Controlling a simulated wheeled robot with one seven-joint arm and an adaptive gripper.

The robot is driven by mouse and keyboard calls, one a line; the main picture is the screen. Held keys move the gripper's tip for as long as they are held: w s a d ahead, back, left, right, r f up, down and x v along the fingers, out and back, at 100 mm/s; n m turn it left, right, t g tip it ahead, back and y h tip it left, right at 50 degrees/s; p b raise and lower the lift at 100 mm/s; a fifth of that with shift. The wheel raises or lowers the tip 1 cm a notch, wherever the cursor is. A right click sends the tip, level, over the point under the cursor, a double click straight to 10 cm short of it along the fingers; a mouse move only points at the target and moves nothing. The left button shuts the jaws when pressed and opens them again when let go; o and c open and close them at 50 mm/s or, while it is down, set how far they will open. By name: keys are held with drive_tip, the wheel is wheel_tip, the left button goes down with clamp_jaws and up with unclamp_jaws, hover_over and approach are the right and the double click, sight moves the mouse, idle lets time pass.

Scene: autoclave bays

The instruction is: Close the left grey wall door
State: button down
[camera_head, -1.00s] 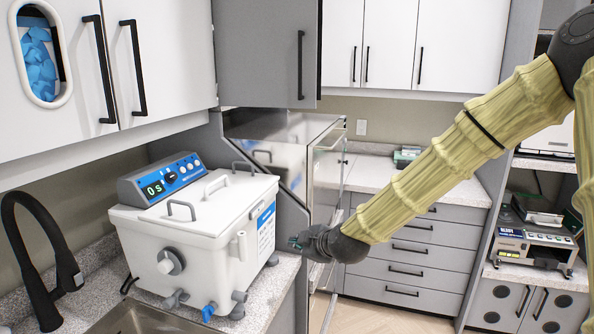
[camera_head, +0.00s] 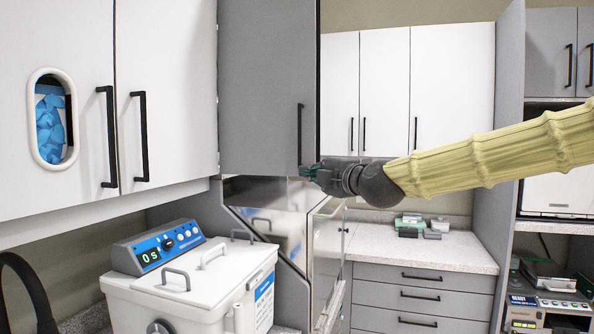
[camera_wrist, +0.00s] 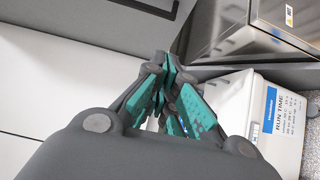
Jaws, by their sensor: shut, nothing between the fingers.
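The left grey wall door (camera_head: 258,90) hangs at upper centre, to the right of the white cupboard doors. It stands swung out, with its dark free edge showing on the right. Its black vertical handle (camera_head: 300,133) is near that edge. My gripper (camera_head: 310,171) is at the door's lower right corner, level with the handle's lower end; I cannot tell whether it touches. In the wrist view, my gripper's teal-padded fingers (camera_wrist: 169,80) are shut with nothing held. A grey panel, likely this door (camera_wrist: 90,12), crosses the top left there. The cupboard space behind the door is hidden.
White cupboard doors (camera_head: 165,90) adjoin on the left. A steel-fronted machine (camera_head: 328,250) stands below the door. A white bath unit (camera_head: 205,285) stands on the left counter. White wall cupboards (camera_head: 382,85) and a speckled counter (camera_head: 430,247) are behind.

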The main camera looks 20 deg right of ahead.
drive_tip(key=w+p, duration=0.4)
drive_tip(key=w, duration=0.8)
drive_tip(key=shift+a, duration=0.35)
drive_tip(key=shift+d+f, duration=0.1)
idle(0.3)
